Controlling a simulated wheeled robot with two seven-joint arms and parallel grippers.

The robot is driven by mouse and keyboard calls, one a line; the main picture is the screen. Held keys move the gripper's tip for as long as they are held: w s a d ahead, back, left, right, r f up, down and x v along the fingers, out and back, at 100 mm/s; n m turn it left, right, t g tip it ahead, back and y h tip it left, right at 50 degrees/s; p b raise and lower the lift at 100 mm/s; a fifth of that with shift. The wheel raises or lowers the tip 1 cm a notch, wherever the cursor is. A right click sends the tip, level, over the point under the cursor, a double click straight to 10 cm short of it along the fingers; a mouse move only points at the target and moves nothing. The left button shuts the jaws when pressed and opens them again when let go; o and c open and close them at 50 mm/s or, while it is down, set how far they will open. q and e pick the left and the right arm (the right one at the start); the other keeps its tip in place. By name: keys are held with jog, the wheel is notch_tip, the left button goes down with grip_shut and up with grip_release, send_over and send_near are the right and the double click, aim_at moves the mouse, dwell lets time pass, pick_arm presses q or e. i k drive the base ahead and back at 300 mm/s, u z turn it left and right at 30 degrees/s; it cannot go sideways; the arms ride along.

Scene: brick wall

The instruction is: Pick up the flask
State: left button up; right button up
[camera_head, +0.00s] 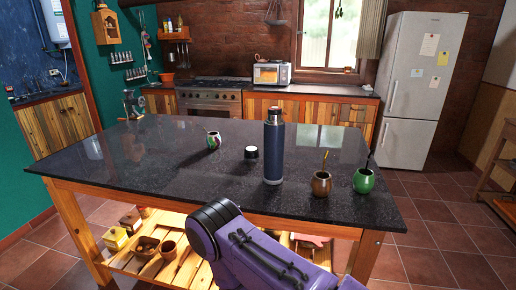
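The flask (273,155) is a tall dark blue cylinder with a dark top. It stands upright near the front edge of the dark stone-topped table (130,178), right of the table's middle. A small black cap-like piece (251,153) sits on the tabletop just left of the flask. Nothing touches the flask. A purple arm link of mine with a dark round end shows at the bottom, in front of the table edge and below the flask. Neither of my grippers is in view.
A brown gourd cup (321,184) and a green cup (364,181), each with a straw, stand right of the flask. A patterned cup (214,140) stands further left. A dark item (133,104) stands at the back left. The tabletop's left front is clear.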

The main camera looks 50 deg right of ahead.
aim_at(274, 125)
jog(key=i, duration=0.35)
jog(key=z, duration=0.9)
